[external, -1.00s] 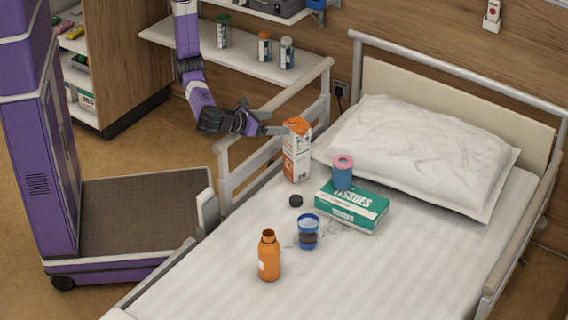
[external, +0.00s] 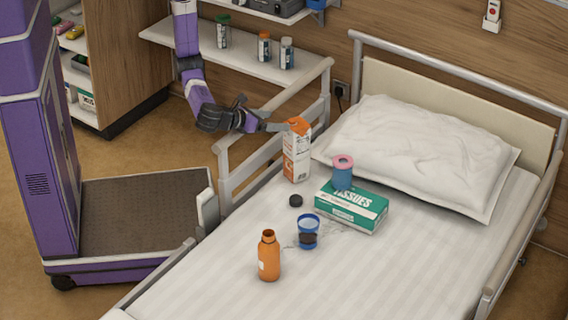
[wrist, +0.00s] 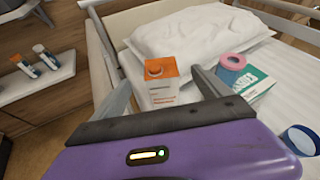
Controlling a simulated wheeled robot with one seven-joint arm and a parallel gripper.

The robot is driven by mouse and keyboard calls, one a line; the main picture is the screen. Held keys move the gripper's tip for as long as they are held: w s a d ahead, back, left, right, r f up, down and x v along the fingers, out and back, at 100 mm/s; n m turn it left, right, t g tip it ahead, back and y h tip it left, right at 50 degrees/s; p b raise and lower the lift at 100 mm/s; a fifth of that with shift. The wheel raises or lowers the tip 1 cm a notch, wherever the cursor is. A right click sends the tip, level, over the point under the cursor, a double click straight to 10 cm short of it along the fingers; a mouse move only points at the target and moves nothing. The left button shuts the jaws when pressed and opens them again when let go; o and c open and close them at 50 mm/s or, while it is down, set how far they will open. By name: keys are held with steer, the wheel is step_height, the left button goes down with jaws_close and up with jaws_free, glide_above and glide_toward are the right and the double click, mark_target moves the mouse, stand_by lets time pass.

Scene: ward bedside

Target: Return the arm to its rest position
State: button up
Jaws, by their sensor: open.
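My purple arm reaches down beside the head end of the bed. My gripper (external: 264,118) is open and empty, beside the top of an orange and white carton (external: 297,152). The carton stands upright on the bed near the side rail. In the wrist view the carton (wrist: 158,84) shows between the two spread fingers of my gripper (wrist: 158,76), seemingly beyond them. I cannot tell whether a finger touches it.
The bed rail (external: 272,124) runs close under my gripper. On the bed are a tissue box (external: 352,208), a blue cup with a pink rim (external: 342,174), another blue cup (external: 308,232), an orange bottle (external: 269,258), a black cap (external: 296,200) and a pillow (external: 420,150). Bottles stand on a shelf (external: 250,66).

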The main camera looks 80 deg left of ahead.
steer(key=w+a+r+n+t+h+p, duration=0.15)
steer(key=w+a+r+n, duration=0.3)
steer(key=a+n, duration=0.45)
steer(key=w+a+r+n+h+p, duration=0.1)
steer(key=w+a+r+n+p, duration=0.15)
steer(key=w+a+n, duration=0.65)
steer(key=s+a+f+n+h+b, duration=0.1)
steer(key=s+a+n+h, duration=0.15)
steer(key=s, duration=0.55)
steer(key=s+a+n+h+b, duration=0.1)
steer(key=s+a+n+b, duration=0.2)
steer(key=s, duration=0.5)
steer(key=s+a+r+n+y, duration=0.1)
steer(key=s+a+r+n, duration=0.4)
steer(key=s+r+n, duration=0.2)
steer(key=shift+a+t, duration=0.15)
steer(key=shift+t, duration=0.2)
